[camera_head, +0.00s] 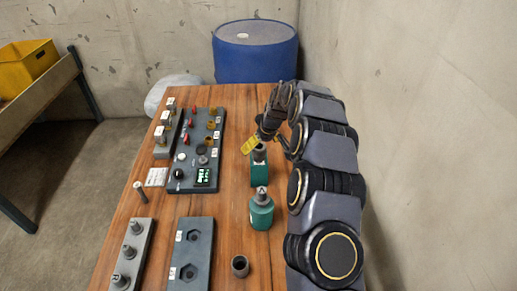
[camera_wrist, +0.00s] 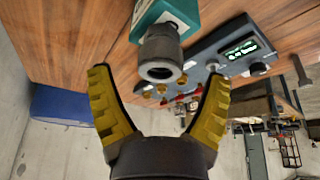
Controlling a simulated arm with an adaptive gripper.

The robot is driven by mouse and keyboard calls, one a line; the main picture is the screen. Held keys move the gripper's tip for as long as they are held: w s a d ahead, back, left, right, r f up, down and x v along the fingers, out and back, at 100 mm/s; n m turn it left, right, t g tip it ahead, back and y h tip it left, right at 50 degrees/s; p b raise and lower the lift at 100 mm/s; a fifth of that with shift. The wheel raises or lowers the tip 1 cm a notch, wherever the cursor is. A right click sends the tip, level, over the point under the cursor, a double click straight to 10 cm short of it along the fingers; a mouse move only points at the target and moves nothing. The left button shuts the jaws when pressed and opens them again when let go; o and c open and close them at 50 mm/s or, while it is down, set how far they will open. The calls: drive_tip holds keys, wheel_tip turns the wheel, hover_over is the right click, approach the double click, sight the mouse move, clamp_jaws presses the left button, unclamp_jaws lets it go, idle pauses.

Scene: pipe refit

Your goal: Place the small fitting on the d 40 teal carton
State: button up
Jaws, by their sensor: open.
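The teal carton (camera_head: 260,172) stands upright on the wooden table, just below my gripper in the head view. A grey hollow fitting (camera_head: 259,152) sits on its top; in the wrist view the fitting (camera_wrist: 160,55) shows its open end towards me, touching the end of the teal carton (camera_wrist: 168,12). My gripper (camera_wrist: 160,100) is open and empty. Its yellow fingers are spread to either side, and the fitting lies beyond their tips, apart from them. In the head view my gripper (camera_head: 255,143) is partly covered by my arm.
A teal bottle (camera_head: 262,212) stands in front of the carton, with a dark ring-shaped fitting (camera_head: 240,266) nearer the front. A control panel (camera_head: 197,150) lies to the left, with a two-hole plate (camera_head: 192,252) in front. A blue drum (camera_head: 255,55) stands behind the table.

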drive_tip(key=v, duration=0.8)
drive_tip(key=s+r+m+g, duration=0.1)
drive_tip(key=s+r, duration=0.3)
drive_tip(key=s, duration=0.4)
drive_tip(key=s+r+g, duration=0.1)
drive_tip(key=s+r, duration=0.3)
drive_tip(key=s, duration=0.4)
drive_tip(key=s+d+m+g+h, duration=0.1)
drive_tip(key=s+d+m+g, duration=0.1)
drive_tip(key=s, duration=1.2)
drive_tip(key=s+d+m+g+h, duration=0.1)
drive_tip(key=s+d+m, duration=0.2)
drive_tip(key=s, duration=1.1)
drive_tip(key=shift+r+g, duration=0.3)
drive_tip(key=shift+g, duration=0.1)
